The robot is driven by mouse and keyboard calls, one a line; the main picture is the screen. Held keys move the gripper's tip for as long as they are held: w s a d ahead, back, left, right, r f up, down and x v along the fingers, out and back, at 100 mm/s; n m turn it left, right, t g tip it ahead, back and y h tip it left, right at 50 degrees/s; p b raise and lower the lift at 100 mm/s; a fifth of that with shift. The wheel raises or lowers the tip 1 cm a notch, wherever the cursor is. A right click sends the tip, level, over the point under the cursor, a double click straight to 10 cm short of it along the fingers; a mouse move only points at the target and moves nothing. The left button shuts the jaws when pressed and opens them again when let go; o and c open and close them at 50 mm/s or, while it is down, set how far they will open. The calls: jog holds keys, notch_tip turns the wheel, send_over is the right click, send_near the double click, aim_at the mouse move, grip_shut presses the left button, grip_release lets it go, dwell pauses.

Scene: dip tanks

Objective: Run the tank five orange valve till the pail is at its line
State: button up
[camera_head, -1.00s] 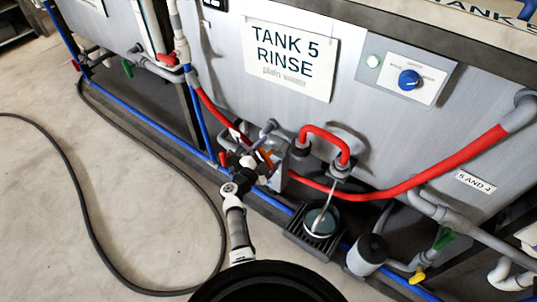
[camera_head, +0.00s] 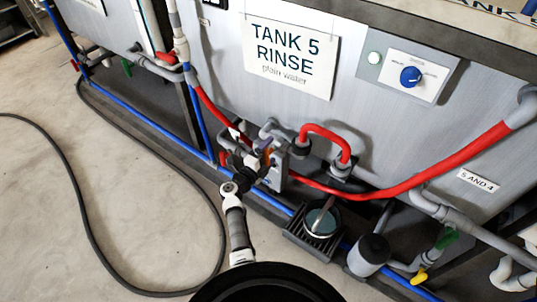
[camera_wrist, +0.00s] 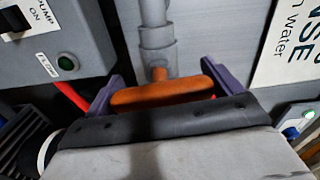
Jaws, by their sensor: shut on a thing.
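The orange valve handle (camera_wrist: 162,93) sits on a grey pipe stub in the wrist view. My gripper (camera_wrist: 160,86) has its purple fingers at either end of the handle and is shut on it. In the head view my gripper (camera_head: 266,156) is at the pipework below the TANK 5 sign, and little of the handle shows there. The pail (camera_head: 322,222) stands on a dark grate under the spout, with bluish water in it. A thin brownish streak slants over its mouth. I cannot make out the pail's line or the exact level.
The tank 5 sign (camera_head: 289,57) and a blue knob (camera_head: 411,76) are on the tank front. A red hose (camera_head: 420,180) runs along it. A grey cylinder (camera_head: 368,254) stands right of the pail. A dark hose (camera_head: 85,215) loops over open floor at left.

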jog(key=shift+m, duration=0.5)
jog(key=shift+a, duration=0.1)
jog(key=o, duration=0.7)
jog(key=p+v, duration=0.5)
jog(key=v, duration=0.9)
